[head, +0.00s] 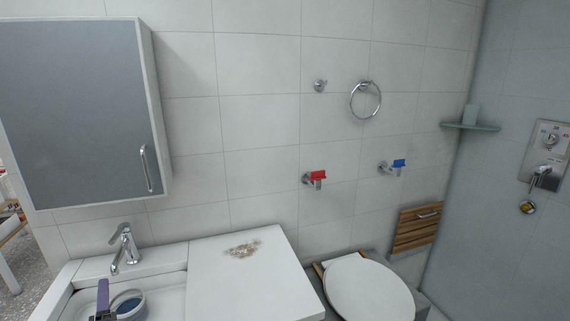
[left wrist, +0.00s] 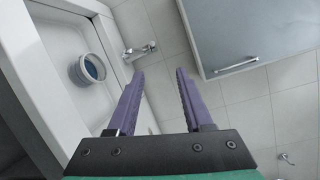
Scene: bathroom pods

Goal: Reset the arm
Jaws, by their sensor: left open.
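My left gripper (head: 103,298) shows at the bottom left of the head view, in front of the sink. Only a purple finger and a little of the dark body show there. In the left wrist view both purple fingers of my left gripper (left wrist: 160,74) are apart, with nothing between them. A round pale container with a blue inside (head: 129,300) is in the sink basin beside the gripper. It also shows in the left wrist view (left wrist: 88,68), apart from the fingers. My right gripper is in neither view.
A chrome faucet (head: 124,247) stands behind the basin. A grey cabinet (head: 78,110) hangs above it. Red (head: 316,176) and blue (head: 393,166) valves are on the wall.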

